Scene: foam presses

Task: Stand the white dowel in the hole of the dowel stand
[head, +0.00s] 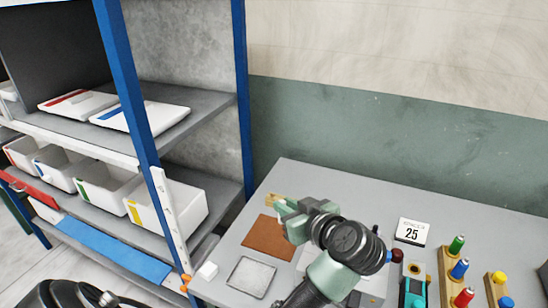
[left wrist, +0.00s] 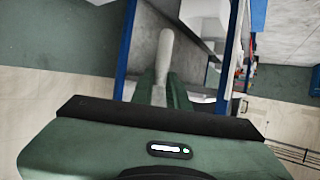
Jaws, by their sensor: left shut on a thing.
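My left gripper (head: 281,207) is over the back left part of the grey table in the head view. It is shut on the white dowel (left wrist: 165,52), which sticks out beyond the fingers in the left wrist view. In the head view the dowel is mostly hidden by the gripper. A small tan block (head: 271,198) shows just behind the fingertips, partly covered; I cannot tell whether it is the dowel stand, and no hole shows. My right gripper is not in view.
A brown mat (head: 268,239) and a grey square plate (head: 251,277) lie near the gripper. Wooden racks (head: 447,275) with coloured pegs and a card marked 25 (head: 412,232) are at right. A blue-posted shelf (head: 240,95) with bins stands left.

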